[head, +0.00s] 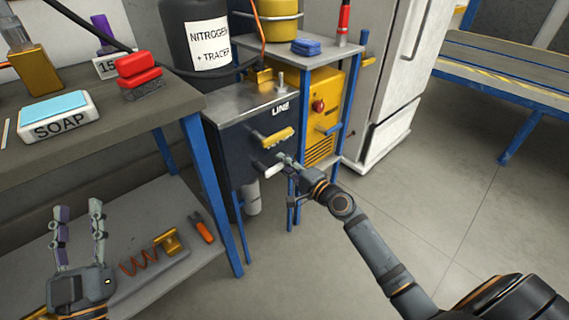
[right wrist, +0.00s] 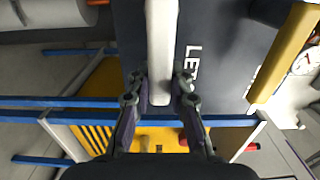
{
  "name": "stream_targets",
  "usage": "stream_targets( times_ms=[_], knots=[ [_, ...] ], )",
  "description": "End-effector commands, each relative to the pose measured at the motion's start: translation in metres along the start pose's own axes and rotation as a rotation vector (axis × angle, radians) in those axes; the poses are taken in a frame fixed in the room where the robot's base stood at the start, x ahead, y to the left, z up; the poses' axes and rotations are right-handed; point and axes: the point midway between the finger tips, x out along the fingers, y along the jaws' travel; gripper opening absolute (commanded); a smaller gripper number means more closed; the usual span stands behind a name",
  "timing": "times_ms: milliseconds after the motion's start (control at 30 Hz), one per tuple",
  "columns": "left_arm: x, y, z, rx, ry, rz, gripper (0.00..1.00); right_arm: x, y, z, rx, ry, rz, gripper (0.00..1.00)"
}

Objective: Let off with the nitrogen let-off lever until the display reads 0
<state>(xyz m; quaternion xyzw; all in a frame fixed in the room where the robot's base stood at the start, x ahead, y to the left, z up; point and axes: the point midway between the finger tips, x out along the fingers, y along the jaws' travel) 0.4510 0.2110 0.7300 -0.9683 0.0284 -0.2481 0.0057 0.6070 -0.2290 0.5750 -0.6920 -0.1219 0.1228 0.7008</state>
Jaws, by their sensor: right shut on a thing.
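The dark station panel (head: 236,127) stands in the middle of the head view, with "LINE" lettering near its top. A white lever (head: 273,170) sticks out of it low down; in the right wrist view the lever (right wrist: 160,35) runs between the fingers, beside lettering starting "LE". My right gripper (head: 284,160) is shut on this lever; its fingers (right wrist: 160,84) press it from both sides. A yellow lever (head: 277,137) sits above, free of the gripper. No readable display shows. My left gripper (head: 78,207) is open and empty above the lower shelf.
A black nitrogen tank (head: 184,25) stands behind the panel. A yellow machine (head: 328,85) sits in the blue-legged rack on its right. The workbench (head: 180,100) at left carries a soap box (head: 58,117) and red block (head: 138,65). Floor at right is clear up to the bench (head: 510,65).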

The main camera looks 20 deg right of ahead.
Motion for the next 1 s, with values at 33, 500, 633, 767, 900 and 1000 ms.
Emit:
stream_targets(
  times_ms=[33,500,633,767,900,1000],
  knots=[
    [0.0,0.0,0.0,0.0,0.0,0.0,0.4,0.0,0.001,0.0,0.007,0.0,0.002,0.0],
    [0.0,0.0,0.0,0.0,-0.002,0.0,0.4,0.0,0.001,0.0,0.003,-0.001,0.001,0.43],
    [0.0,0.0,0.002,0.001,-0.006,0.002,0.4,-0.003,0.001,0.0,0.002,0.0,0.002,0.43],
    [0.0,0.0,0.001,0.0,-0.005,0.001,0.4,-0.022,0.002,0.0,-0.001,-0.002,0.006,0.43],
    [0.0,0.0,0.001,0.0,-0.004,0.001,0.4,-0.055,0.003,0.001,0.0,-0.004,0.009,0.43],
    [0.0,0.0,0.001,0.0,-0.004,0.001,0.4,-0.061,0.0,0.0,0.002,-0.004,-0.002,0.43]
  ],
)
